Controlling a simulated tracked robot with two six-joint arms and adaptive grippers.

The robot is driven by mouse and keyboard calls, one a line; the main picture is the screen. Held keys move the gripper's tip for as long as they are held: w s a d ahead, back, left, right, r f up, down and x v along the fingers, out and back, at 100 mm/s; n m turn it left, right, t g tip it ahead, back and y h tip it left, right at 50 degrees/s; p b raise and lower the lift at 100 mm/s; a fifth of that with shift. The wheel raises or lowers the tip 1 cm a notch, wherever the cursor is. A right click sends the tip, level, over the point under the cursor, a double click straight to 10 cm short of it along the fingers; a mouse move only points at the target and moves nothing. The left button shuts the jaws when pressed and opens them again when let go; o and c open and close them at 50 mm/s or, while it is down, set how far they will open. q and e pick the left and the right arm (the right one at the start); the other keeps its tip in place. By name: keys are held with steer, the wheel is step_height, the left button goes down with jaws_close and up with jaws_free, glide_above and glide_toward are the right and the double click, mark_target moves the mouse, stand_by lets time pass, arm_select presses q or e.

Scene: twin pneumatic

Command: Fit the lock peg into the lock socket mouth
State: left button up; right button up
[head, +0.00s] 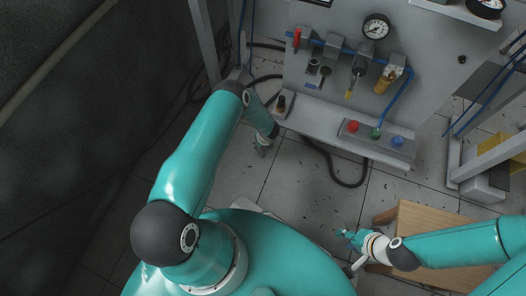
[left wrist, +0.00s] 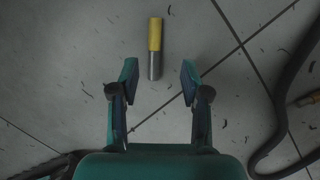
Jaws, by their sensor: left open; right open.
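A short rod with a yellow upper part and a bare metal end, perhaps the lock peg (left wrist: 155,48), shows over the floor tiles in the left wrist view. My left gripper (left wrist: 160,78) is open and empty, its fingers either side of the rod's metal end, which lies beyond them. In the head view my left gripper (head: 262,146) is low beside the shelf's left end, and the rod cannot be made out there. A dark round fitting on the panel may be the lock socket (head: 313,66); its mouth is too small to tell. My right gripper (head: 347,236) is open, beside the wooden stool.
The grey panel (head: 300,88) carries gauges, valves and blue tubing. A black hose (head: 335,177) loops on the floor. The wooden stool (head: 425,218) stands at lower right.

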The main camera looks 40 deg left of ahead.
arm_select(q)
steer(key=b+x, duration=0.2)
steer(key=x, duration=0.1)
steer(key=b+x, duration=0.1)
steer(key=x, duration=0.1)
steer(key=shift+s+f, duration=0.25)
steer(key=shift+s, duration=0.1)
steer(key=shift+r, duration=0.1)
steer(key=shift+c, duration=0.2)
jaws_close()
